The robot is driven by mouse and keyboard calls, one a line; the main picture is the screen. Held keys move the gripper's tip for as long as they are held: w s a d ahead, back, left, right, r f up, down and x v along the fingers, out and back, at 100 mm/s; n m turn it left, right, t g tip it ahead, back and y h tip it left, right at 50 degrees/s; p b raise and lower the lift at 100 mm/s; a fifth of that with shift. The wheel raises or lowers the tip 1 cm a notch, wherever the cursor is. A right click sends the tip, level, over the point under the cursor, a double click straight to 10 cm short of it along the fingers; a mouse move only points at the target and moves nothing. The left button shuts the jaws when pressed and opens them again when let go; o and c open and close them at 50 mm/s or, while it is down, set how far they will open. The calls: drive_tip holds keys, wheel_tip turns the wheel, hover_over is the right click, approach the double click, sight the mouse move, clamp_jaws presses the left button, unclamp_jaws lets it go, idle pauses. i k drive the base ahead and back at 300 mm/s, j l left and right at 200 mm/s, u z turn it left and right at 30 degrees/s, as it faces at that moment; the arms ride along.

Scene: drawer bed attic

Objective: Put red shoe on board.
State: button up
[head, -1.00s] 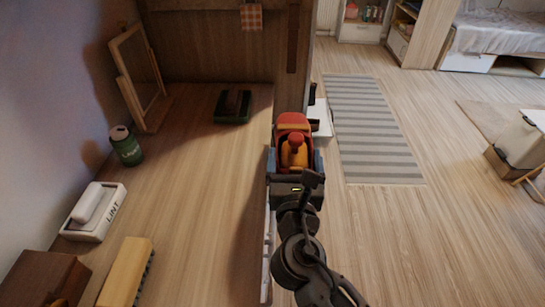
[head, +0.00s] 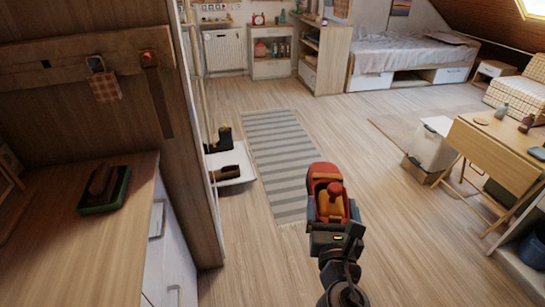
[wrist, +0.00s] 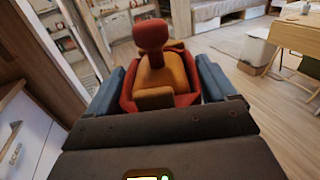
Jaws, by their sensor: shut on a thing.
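The red shoe (head: 324,172), red outside with an orange inside, is held out over the floor in the head view. My gripper (head: 333,210) is shut on it. In the wrist view the red shoe (wrist: 152,36) sits between the two blue-grey fingers, its far end partly hidden. A low white board (head: 240,173) stands on the floor at the partition's right side, left of and beyond my gripper. A brown shoe (head: 225,173) lies on it, with a dark boot (head: 222,138) just behind. The shoe is apart from the board.
A wooden partition (head: 190,130) and a worktop (head: 90,240) with a dark brush in a green tray (head: 103,190) stand at the left. A striped rug (head: 278,160) lies right of the board. A folding table (head: 500,155) and white bin (head: 432,145) are at the right. Floor between is clear.

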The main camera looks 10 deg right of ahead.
sight(227, 164)
drive_tip(key=i+l+z, duration=0.15)
drive_tip(key=i+z, duration=0.5)
drive_tip(key=i, duration=1.45)
drive_tip(key=i+l, duration=0.1)
drive_tip(key=i, duration=2.85)
drive_tip(key=i+l, duration=0.1)
drive_tip(key=i, duration=1.35)
drive_tip(key=i+u, duration=0.1)
drive_tip(key=u, duration=0.8)
drive_tip(key=i+u, duration=0.15)
drive_tip(key=u, duration=1.8)
drive_tip(key=i+j+u, duration=0.1)
drive_tip(key=u, duration=0.9)
